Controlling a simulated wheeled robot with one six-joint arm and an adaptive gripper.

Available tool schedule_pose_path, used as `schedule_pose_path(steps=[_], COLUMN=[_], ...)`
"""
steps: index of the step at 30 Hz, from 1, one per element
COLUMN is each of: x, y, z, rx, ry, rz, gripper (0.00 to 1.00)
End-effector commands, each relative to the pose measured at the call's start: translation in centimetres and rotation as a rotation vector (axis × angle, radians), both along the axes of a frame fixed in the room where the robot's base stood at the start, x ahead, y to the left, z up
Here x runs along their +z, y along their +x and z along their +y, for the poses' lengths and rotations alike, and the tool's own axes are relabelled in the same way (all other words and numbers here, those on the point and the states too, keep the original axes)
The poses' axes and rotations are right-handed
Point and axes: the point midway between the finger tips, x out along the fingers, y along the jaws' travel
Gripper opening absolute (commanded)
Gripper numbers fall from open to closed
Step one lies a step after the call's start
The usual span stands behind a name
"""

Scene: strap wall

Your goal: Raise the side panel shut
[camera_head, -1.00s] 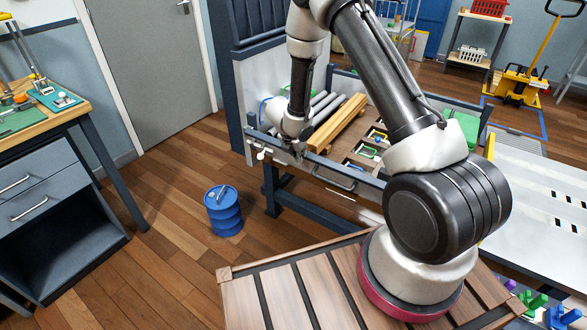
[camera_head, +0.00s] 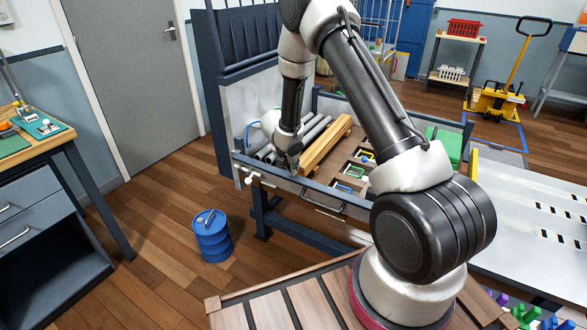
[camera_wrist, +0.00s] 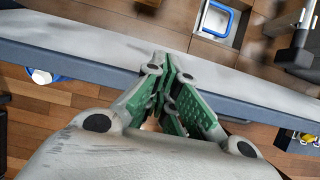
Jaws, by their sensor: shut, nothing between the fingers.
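The side panel (camera_head: 345,207) is at the near long side of a dark blue-framed bed, with a dark blue top rail and a handle (camera_head: 322,201) on its outer side. Its exact tilt is hard to judge. My gripper (camera_head: 293,170) is at the rail, left of the handle; my arm comes down from above. In the wrist view, the green-padded fingers (camera_wrist: 167,68) are shut and empty, and they overlap the blue and pale strips of the panel (camera_wrist: 75,62). Contact cannot be told.
Grey pipes and wooden beams (camera_head: 326,143) lie in the bed beside small open bins (camera_head: 350,172). White knobs (camera_head: 250,179) stick out at the panel's left end. A blue drum (camera_head: 211,236) stands on the floor in front.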

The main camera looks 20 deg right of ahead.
Motion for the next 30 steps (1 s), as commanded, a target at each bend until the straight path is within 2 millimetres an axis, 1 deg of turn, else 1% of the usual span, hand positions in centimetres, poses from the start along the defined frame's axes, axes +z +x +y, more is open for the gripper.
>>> schedule_pose_path(steps=[23, 26, 29, 30], x=[-0.1, 0.6, 2.2, 3.1], y=[-0.2, -0.3, -0.7, -0.9], z=[0.0, 0.3, 0.9, 1.2], rx=[-0.001, -0.002, 0.001, 0.001], ry=[0.001, 0.001, 0.001, 0.000], rz=[0.004, 0.002, 0.000, -0.002], gripper=[0.00, 0.00, 0.00, 0.00])
